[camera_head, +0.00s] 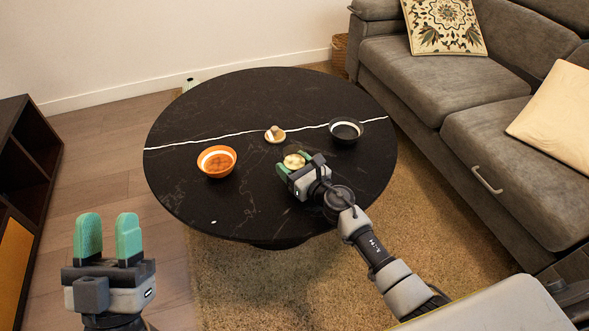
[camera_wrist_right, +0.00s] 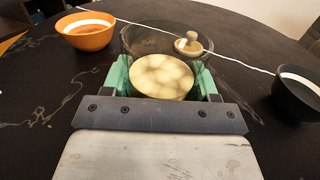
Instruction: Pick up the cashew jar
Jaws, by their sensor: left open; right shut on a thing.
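In the head view the jar (camera_head: 294,161) is on or just above the black round table, partly hidden by my right gripper. My right gripper (camera_head: 297,172) is shut on the jar, with its green fingers on either side of it, as the right wrist view (camera_wrist_right: 162,84) also shows. I cannot tell whether the jar touches the table. My left gripper (camera_head: 107,238) is open and empty, at the lower left, away from the table.
The black table (camera_head: 250,100) also holds an orange bowl (camera_head: 216,162), a small dish with a brownish item (camera_head: 275,134) and a dark bowl (camera_head: 346,130). A grey sofa (camera_head: 420,85) stands to the right and a dark shelf (camera_head: 22,190) to the left.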

